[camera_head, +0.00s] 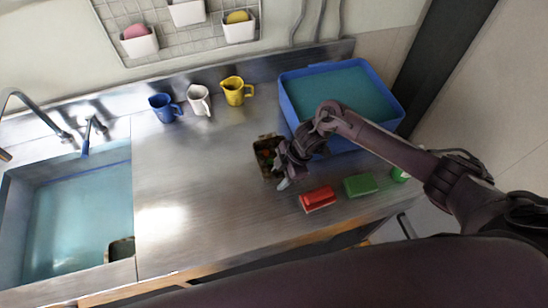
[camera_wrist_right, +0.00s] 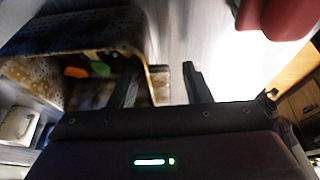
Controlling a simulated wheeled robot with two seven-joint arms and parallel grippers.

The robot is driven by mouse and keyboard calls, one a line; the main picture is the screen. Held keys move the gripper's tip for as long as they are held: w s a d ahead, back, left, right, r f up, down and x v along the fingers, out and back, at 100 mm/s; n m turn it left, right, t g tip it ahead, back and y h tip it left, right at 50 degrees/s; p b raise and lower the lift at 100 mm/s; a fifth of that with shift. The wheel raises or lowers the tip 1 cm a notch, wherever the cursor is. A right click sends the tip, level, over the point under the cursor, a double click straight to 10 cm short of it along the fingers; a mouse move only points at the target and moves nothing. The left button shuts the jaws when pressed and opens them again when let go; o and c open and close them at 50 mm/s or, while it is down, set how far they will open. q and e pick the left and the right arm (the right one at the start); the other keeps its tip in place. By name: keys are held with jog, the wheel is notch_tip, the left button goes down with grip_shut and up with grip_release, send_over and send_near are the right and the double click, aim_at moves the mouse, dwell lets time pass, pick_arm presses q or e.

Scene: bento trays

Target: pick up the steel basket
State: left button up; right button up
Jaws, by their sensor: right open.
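The steel basket (camera_head: 262,148) stands on the counter in front of the blue tub, a brownish dotted container. The right wrist view shows its wall (camera_wrist_right: 30,72), with orange and green things inside. My right gripper (camera_head: 281,173) is at the basket's right side and partly hides it. In the right wrist view my right gripper (camera_wrist_right: 160,82) is open; one finger overlaps the basket's edge and the other is outside it. I cannot tell whether a finger touches the wall. My left gripper is not in view.
A blue tub (camera_head: 398,113) stands behind my right arm. A red block (camera_head: 318,198) and a green block (camera_head: 360,185) lie to the right. Blue (camera_head: 163,107), white (camera_head: 199,100) and yellow (camera_head: 235,92) mugs stand behind. A sink (camera_head: 80,210) is at left; the middle counter is clear.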

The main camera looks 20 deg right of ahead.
jog(key=c, duration=0.7)
jog(key=shift+c, duration=1.2)
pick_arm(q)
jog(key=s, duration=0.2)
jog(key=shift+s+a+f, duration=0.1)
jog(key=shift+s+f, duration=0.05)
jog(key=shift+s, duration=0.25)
pick_arm(e)
grip_shut()
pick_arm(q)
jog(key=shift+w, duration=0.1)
